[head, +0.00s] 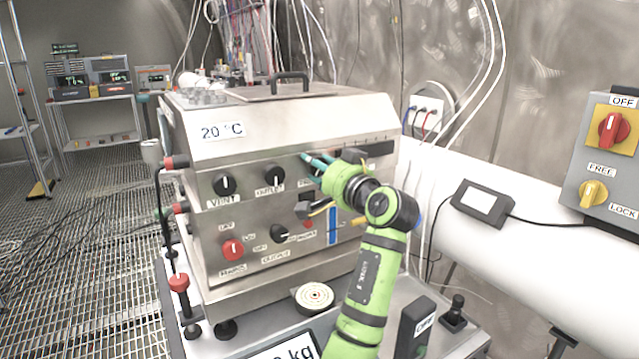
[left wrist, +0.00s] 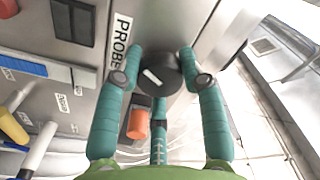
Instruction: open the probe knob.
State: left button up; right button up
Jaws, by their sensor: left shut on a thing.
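The probe knob (left wrist: 155,75) is a round black knob with a white pointer mark, beside a PROBE label (left wrist: 120,40) on a steel panel in the left wrist view. My left gripper (left wrist: 163,62) has its teal fingers on both sides of it and is shut on it. A third finger lies below it in that view. In the head view my left gripper (head: 315,165) is at the upper right of the steel machine's front (head: 250,215), and the knob is hidden behind its fingers. My right gripper is not in view.
The VENT knob (head: 223,184) and OUTLET knob (head: 274,174) sit to the left on the same panel. A red knob (head: 232,249) is lower down. A round white disc (head: 314,297) lies in front of the machine. A grey switch box (head: 606,160) is at right.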

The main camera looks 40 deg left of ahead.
pick_arm(q)
jog(key=shift+n+b, duration=1.15)
jog(key=shift+n, duration=0.15)
jog(key=shift+r, duration=0.1)
jog(key=o, duration=1.2)
jog(key=shift+a, duration=0.1)
jog(key=shift+c, duration=0.2)
jog(key=v, duration=1.2)
